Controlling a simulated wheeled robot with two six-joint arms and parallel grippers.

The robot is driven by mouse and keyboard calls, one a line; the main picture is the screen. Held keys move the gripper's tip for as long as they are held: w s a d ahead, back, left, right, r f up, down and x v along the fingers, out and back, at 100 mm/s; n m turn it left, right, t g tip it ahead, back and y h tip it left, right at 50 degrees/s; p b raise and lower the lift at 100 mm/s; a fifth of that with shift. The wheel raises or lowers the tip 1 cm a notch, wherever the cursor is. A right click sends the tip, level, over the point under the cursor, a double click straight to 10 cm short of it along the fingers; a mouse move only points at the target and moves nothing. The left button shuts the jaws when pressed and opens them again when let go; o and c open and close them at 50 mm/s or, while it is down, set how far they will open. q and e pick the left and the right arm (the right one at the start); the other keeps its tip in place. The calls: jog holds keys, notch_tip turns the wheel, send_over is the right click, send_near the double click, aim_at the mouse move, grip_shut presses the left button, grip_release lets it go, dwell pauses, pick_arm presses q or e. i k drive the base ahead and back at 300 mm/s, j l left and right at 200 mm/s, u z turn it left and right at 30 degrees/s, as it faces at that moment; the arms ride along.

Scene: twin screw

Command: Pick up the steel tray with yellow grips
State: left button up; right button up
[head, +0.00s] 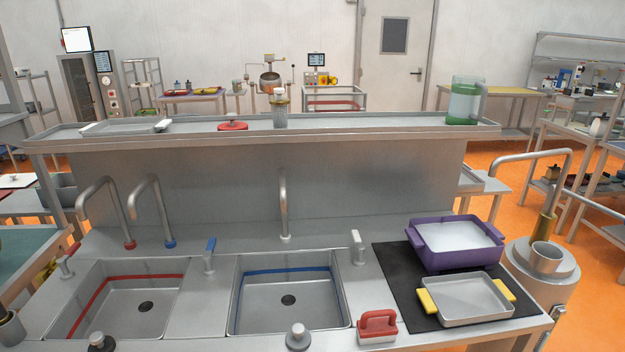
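The steel tray (467,301) with yellow grips lies on the black mat (394,262) at the right end of the sink counter. One yellow grip (427,301) is on its left side and the other (503,289) on its right side. The tray looks empty and sits just in front of a purple tub (438,261) with whitish contents. Neither of my grippers shows in the head view.
A red-handled block (378,328) stands left of the tray, close to the mat. Two sinks (290,328) with taps fill the middle and left. A tall curved pipe and a round steel unit (541,262) stand to the right. A shelf runs along the back.

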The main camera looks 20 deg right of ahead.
aim_at(471, 297)
jog(key=z, duration=0.5)
jog(key=l+z, duration=0.15)
jog(key=z, duration=0.3)
jog(key=l+z, duration=0.1)
jog(key=z, duration=0.4)
jog(key=l+u, duration=0.1)
jog(key=u, duration=0.2)
jog(key=i+l+u, duration=0.1)
jog(key=l+u, duration=0.25)
jog(key=l, duration=0.5)
jog(key=l+u, duration=0.4)
jog(key=l, duration=0.4)
